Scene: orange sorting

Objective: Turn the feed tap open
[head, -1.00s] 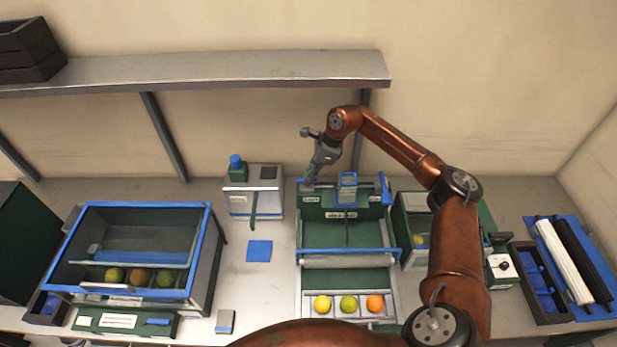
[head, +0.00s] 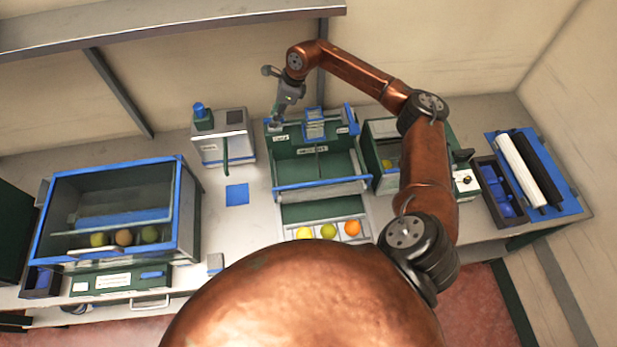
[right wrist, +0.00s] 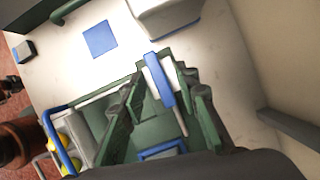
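The green sorting station (head: 322,167) stands mid-bench. In the right wrist view, a blue lever-like handle (right wrist: 158,80) on a white backing sits at the station's edge, and I take it for the tap. My right gripper (head: 277,118) is at the station's back left corner, pointing down. Another blue lever (head: 352,117) stands at the back right corner. My left gripper is not in view.
A white box with a blue knob (head: 222,145) stands left of the station, with a blue square (head: 237,194) in front. A blue-edged glass case (head: 110,212) holds fruit at left. A shelf (head: 170,28) runs above. Several fruits (head: 328,231) lie at the station's front.

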